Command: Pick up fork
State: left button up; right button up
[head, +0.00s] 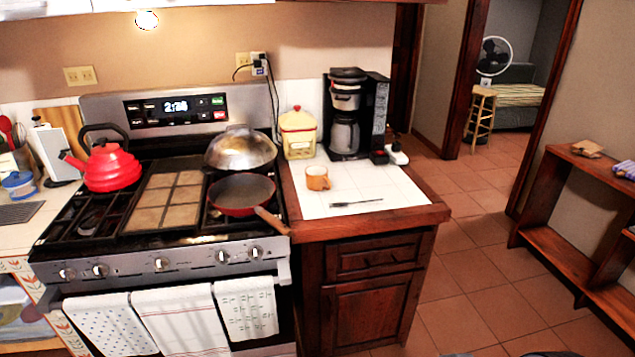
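A small dark fork (356,203) lies flat on the white tiled counter top (400,197), to the right of the stove and close to the counter's front wooden edge. An orange mug (317,178) stands just behind the fork's left end. Neither of my grippers shows in the head view. Nothing touches or covers the fork.
A coffee maker (346,115) and a yellow canister (298,133) stand at the back of the counter. A pan (241,193) on the stove points its wooden handle (272,221) toward the counter. A red kettle (112,168) sits further left. Tiled floor (475,270) is clear at right.

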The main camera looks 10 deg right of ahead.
aim_at(343, 204)
jog(key=l+u, duration=0.15)
jog(key=u, duration=0.85)
jog(key=l+u, duration=0.25)
jog(key=l, duration=0.2)
jog(key=l+u, duration=0.25)
jog(key=l, duration=0.15)
jog(key=k+l+u, duration=0.15)
jog(key=l+u, duration=0.15)
jog(key=k+l+u, duration=0.25)
jog(key=l, duration=0.7)
jog(key=k+l+u, duration=0.1)
jog(key=l, duration=0.3)
jog(key=k+l, duration=0.15)
jog(key=l, duration=0.75)
jog(key=k+l+u, duration=0.1)
jog(key=l, duration=0.3)
jog(key=k, duration=0.05)
